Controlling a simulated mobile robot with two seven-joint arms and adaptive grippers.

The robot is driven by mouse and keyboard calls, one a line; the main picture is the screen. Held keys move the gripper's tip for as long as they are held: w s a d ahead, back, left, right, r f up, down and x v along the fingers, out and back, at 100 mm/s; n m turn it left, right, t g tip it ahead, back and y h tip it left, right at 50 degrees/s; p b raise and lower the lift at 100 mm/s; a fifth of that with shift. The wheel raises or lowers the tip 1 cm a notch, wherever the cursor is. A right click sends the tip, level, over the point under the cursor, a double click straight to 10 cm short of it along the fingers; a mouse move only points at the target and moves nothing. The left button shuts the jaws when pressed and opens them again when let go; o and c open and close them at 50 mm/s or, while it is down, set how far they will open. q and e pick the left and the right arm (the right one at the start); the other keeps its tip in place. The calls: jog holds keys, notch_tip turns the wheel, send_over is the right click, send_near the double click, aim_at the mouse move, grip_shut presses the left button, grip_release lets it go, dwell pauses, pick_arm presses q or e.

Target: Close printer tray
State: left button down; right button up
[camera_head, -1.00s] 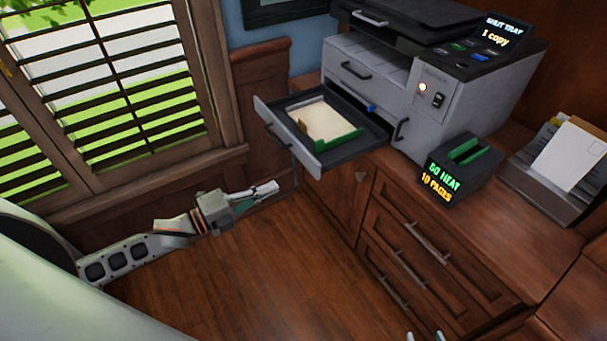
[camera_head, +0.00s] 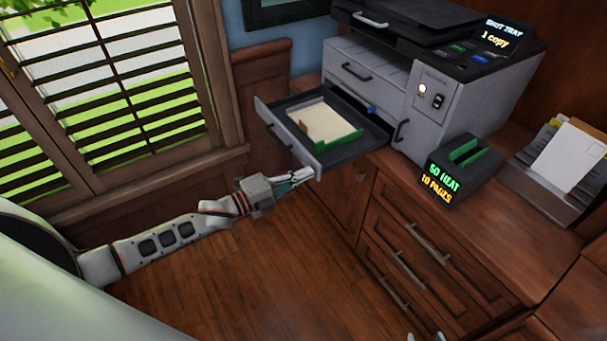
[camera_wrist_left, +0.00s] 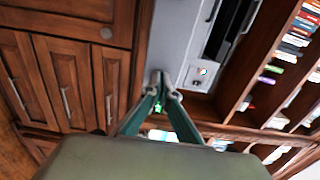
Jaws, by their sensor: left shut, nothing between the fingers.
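The printer (camera_head: 400,95) stands on the wooden cabinet, its lower paper tray (camera_head: 350,153) pulled out to the left. The tray holds pale paper (camera_head: 322,121) and a green guide. My left gripper (camera_head: 308,175) is shut and empty, its tips at the near lower corner of the tray front (camera_head: 284,135). I cannot tell whether they touch it. In the left wrist view the shut fingers (camera_wrist_left: 165,78) show against a grey surface of the printer or tray. My right gripper (camera_head: 425,337) shows only as two separated tips at the bottom edge.
A dark box with lit text (camera_head: 460,177) and a paper holder (camera_head: 560,165) stand right of the printer on the cabinet top. Wooden drawers (camera_head: 420,265) lie below. A shuttered window (camera_head: 110,85) is at left. The floor (camera_head: 270,285) is clear.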

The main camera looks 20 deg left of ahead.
pick_arm(q)
jog(key=b, duration=0.4)
send_near(385, 137)
jog(key=b+x, duration=0.2)
jog(key=x, duration=0.1)
jog(key=shift+s+f, duration=0.1)
jog(key=shift+x, duration=0.85)
pick_arm(e)
jog(key=d+f, duration=0.1)
jog(key=w+d+f, duration=0.1)
jog(key=f, duration=0.1)
jog(key=w+d+f, duration=0.1)
jog(key=shift+w+f, duration=0.25)
pick_arm(q)
jog(key=shift+a, duration=0.1)
pick_arm(e)
jog(key=shift+a, duration=0.1)
